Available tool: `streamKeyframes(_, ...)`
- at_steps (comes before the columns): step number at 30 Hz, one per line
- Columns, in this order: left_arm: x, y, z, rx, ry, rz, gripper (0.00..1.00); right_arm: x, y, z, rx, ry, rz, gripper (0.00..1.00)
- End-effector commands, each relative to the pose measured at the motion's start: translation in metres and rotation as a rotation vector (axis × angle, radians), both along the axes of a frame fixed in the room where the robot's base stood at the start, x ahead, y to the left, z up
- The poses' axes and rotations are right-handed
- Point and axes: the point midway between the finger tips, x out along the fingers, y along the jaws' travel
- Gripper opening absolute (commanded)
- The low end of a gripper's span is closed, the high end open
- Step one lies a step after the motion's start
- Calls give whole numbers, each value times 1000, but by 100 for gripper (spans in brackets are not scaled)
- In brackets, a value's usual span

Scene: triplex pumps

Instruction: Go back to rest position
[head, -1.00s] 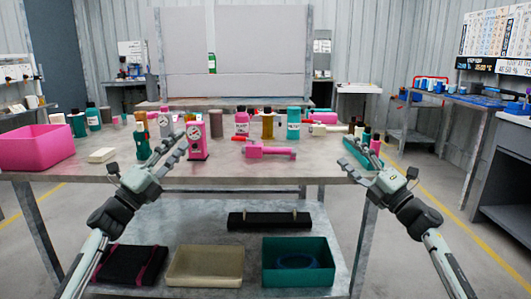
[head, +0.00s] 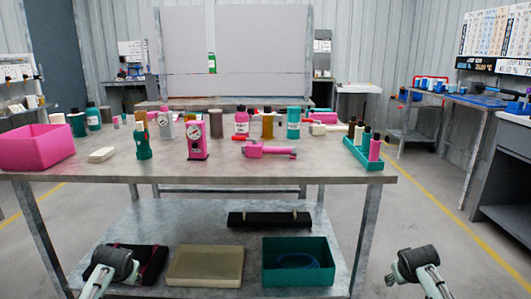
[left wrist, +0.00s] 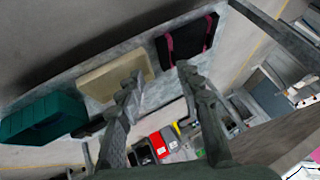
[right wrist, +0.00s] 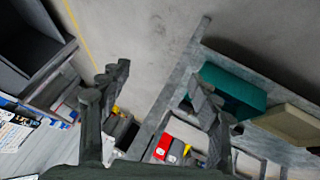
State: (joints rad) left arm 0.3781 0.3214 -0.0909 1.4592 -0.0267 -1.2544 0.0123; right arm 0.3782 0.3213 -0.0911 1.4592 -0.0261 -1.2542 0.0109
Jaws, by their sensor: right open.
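My left gripper (left wrist: 158,75) shows in the left wrist view with its two fingers apart and nothing between them. My right gripper (right wrist: 162,72) shows in the right wrist view, also spread and empty. In the head view only my arm links show at the bottom left and bottom right, below the tabletop's front edge; the grippers are out of that frame. On the table (head: 225,172) stand a pink unit with a gauge (head: 198,142), a green unit (head: 142,137) and a grey unit with a gauge (head: 165,123), all clear of both arms.
A pink bin (head: 36,150) and a white block (head: 102,155) are at the table's left. A pink fitting (head: 268,150) lies mid-table, and a teal tray (head: 362,154) holds bottles at the right. The lower shelf holds a beige bin (head: 205,266) and a teal bin (head: 297,262).

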Motion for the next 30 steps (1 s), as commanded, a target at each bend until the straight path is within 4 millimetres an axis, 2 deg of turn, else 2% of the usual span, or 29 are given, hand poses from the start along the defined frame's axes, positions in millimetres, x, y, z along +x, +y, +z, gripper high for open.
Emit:
streamKeyframes(1, -18, -9, -18, -7, 21, -12, 36, -18, 9, -18, 7, 22, 11, 63)
streamKeyframes(5, -70, -32, -61, -32, 76, -39, 36, -70, 32, -61, 32, 75, 39, 63)
streamKeyframes(8, -125, -54, -96, -60, 127, -60, 36, -125, 53, -96, 60, 127, 58, 63)
streamKeyframes(9, -151, -63, -109, -73, 151, -67, 36, -151, 63, -109, 74, 151, 66, 63)
streamKeyframes(12, -216, -84, -133, -108, 206, -79, 36, -216, 83, -133, 108, 207, 78, 63)
streamKeyframes(15, -273, -100, -146, -138, 253, -85, 36, -273, 99, -146, 138, 253, 84, 63)
streamKeyframes(18, -316, -110, -151, -160, 289, -85, 36, -316, 110, -151, 161, 288, 84, 63)
streamKeyframes(22, -345, -117, -152, -176, 312, -83, 36, -345, 116, -153, 176, 312, 82, 63)
streamKeyframes(30, -351, -118, -153, -179, 318, -83, 36, -351, 118, -153, 179, 317, 81, 63)
